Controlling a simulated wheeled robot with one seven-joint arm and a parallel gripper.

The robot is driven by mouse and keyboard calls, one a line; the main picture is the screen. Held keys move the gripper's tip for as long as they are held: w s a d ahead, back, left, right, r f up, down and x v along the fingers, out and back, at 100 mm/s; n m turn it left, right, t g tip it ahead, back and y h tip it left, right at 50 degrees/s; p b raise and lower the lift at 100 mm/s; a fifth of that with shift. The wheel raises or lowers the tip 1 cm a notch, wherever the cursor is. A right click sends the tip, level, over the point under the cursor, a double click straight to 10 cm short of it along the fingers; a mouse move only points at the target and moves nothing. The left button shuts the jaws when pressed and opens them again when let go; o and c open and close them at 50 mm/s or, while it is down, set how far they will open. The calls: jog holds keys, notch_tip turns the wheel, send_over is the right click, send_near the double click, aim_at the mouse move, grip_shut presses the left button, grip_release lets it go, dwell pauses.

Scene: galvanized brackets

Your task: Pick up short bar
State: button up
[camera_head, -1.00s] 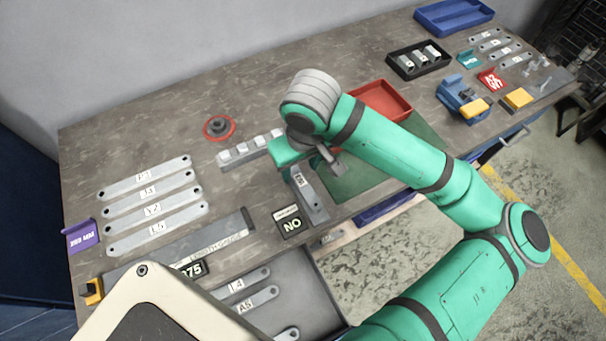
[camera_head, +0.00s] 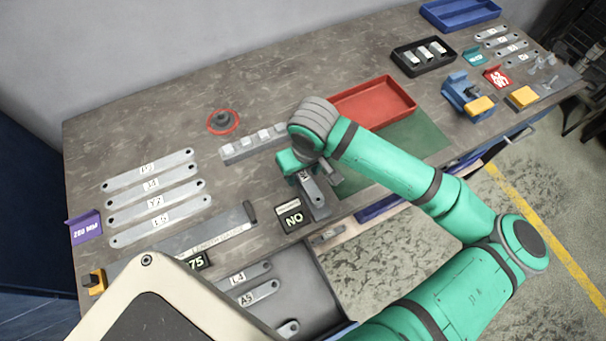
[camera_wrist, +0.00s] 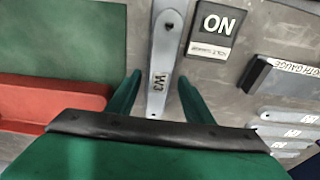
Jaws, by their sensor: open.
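A short galvanized bar (camera_head: 316,193) with a hole near its end lies beside the NO sign at the front of the bench. In the wrist view the bar (camera_wrist: 165,42) carries the label W3 and runs between my fingers. My gripper (camera_head: 305,170) is over the bar's far part in the head view. In the wrist view my gripper (camera_wrist: 159,80) is open, one green finger on each side of the bar, with a visible gap on both sides. My gripper's body hides the bar's far end.
The NO sign (camera_head: 291,216) stands close to the bar. A green mat (camera_head: 425,139) and red tray (camera_head: 407,99) lie to the right. A row of grey blocks (camera_head: 240,150) is behind my gripper. Several longer bars (camera_head: 150,172) lie left; a grey tray (camera_head: 318,295) holds other bars.

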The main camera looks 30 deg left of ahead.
grip_shut()
jog(key=shift+w+r, duration=0.1)
